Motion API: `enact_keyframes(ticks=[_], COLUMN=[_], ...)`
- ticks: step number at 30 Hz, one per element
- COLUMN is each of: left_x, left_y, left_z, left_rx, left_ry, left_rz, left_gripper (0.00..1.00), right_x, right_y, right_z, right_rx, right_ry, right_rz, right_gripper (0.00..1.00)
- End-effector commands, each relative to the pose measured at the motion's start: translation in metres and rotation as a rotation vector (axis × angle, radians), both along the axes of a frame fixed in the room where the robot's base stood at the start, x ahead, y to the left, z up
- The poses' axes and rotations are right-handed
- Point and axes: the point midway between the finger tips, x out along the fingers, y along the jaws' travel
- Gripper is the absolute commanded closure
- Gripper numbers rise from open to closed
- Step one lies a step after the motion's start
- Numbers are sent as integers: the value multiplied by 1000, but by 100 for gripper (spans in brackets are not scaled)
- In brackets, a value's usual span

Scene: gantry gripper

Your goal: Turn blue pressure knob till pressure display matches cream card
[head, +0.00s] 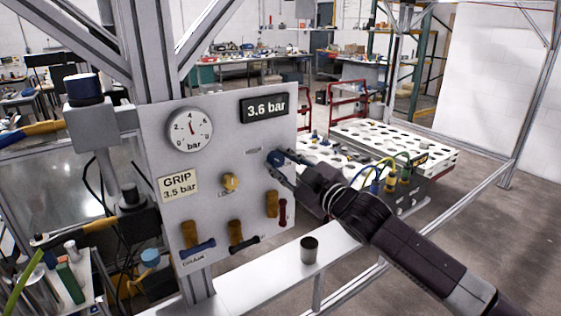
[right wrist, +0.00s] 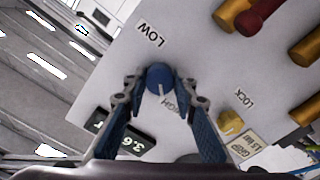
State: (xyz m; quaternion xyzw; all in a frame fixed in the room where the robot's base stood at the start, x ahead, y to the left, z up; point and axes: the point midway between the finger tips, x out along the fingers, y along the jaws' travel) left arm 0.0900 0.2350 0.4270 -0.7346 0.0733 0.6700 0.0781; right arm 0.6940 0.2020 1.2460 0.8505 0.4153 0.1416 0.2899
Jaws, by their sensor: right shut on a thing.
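The blue pressure knob (head: 274,157) is on the right part of the grey panel (head: 215,150). My right gripper (head: 279,163) is at the knob, its fingers on either side of it. In the right wrist view, my right gripper (right wrist: 160,88) is shut on the blue knob (right wrist: 159,74), between the words LOW and HIGH, HIGH being partly covered. The pressure display (head: 265,106) reads 3.6 bar. My left gripper is not in view.
A round gauge (head: 190,129) sits at the panel's upper left. A yellow lock knob (head: 231,182) is left of the blue knob. Several brass fittings and coloured levers line the panel's bottom. A dark cup (head: 309,249) stands on the ledge below.

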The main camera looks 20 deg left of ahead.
Motion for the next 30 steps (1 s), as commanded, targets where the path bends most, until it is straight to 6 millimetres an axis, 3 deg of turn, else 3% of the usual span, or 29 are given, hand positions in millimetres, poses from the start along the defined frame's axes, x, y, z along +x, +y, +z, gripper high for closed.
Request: enact_keyframes(ticks=[15, 16, 20, 30], left_x=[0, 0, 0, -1], left_y=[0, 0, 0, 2], left_z=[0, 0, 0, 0], left_rx=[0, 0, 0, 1], left_ry=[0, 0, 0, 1], left_rz=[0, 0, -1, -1], left_gripper=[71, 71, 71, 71], right_x=[0, 0, 0, -1], right_y=[0, 0, 0, -2], right_z=[0, 0, 0, 0], right_rx=[-13, -13, -13, -12], right_ry=[-15, -15, -15, -14], right_rz=[-1, -1, -1, -1], right_gripper=[98, 72, 58, 57])
